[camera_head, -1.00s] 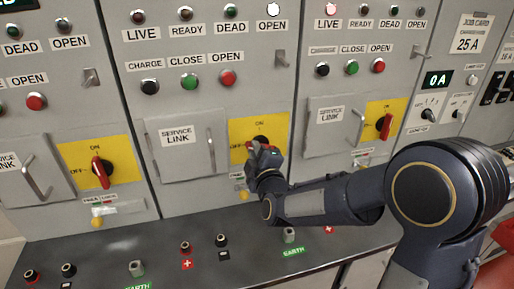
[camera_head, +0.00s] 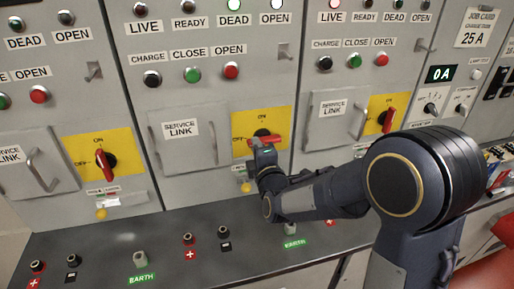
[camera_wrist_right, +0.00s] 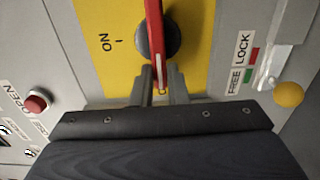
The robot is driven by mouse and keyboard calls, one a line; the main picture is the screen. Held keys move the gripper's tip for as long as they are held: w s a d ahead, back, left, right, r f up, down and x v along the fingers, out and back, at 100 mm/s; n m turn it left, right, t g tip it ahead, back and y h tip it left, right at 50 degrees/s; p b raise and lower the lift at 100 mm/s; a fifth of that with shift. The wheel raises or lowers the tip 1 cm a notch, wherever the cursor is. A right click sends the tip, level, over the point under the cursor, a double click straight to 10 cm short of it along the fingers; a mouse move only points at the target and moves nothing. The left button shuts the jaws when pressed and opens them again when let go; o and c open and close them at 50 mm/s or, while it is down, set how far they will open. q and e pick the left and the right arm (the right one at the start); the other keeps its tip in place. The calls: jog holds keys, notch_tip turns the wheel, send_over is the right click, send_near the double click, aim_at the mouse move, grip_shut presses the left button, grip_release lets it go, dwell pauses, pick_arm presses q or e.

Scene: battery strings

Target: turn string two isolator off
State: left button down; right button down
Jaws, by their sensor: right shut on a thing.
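The middle panel's isolator has a red handle (camera_head: 267,139) on a black knob over a yellow plate (camera_head: 282,121). The handle lies level, its end toward the OFF mark at left. My right gripper (camera_head: 259,149) is at that left end. In the right wrist view the two fingers (camera_wrist_right: 160,78) straddle the end of the red handle (camera_wrist_right: 155,35), shut on it. The yellow plate there shows ON to the left, and the fingers partly hide the OFF lettering. In the middle panel's lamp row, the DEAD lamp (camera_head: 234,5) and OPEN lamp (camera_head: 277,4) are lit. My left gripper is not in view.
The left isolator (camera_head: 105,163) and right isolator (camera_head: 386,119) have upright red handles. A service link door (camera_head: 185,155) with a bar handle is left of the middle isolator. A yellow knob (camera_wrist_right: 289,94) is near the FREE/LOCK label. A dark ledge (camera_head: 120,240) with terminals juts out below.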

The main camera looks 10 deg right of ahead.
jog(key=c, duration=1.4)
grip_release()
jog(key=shift+c, duration=0.2)
jog(key=s+b, duration=0.1)
jog(key=s, duration=0.6)
jog(key=shift+s, duration=0.4)
jog(key=shift+d, duration=0.1)
